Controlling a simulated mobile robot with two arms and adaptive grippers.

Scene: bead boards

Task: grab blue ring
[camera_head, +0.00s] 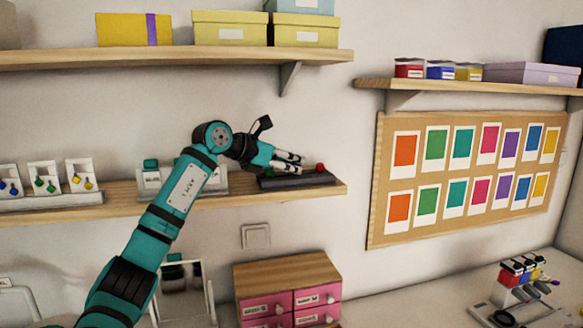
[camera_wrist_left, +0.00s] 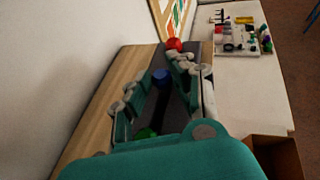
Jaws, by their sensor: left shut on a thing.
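In the head view my left gripper (camera_head: 292,160) reaches in from the left, just above the dark board (camera_head: 300,180) on the middle shelf. The ring is hidden there by the fingers. My right gripper does not show.
A red ball-like piece (camera_wrist_left: 174,44) sits beyond the fingertips, and a green piece (camera_wrist_left: 146,133) lies near the palm. The board rests on the wooden shelf (camera_head: 120,200) against the wall. An upper shelf (camera_head: 200,55) with boxes hangs above. Pink drawers (camera_head: 290,295) stand below.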

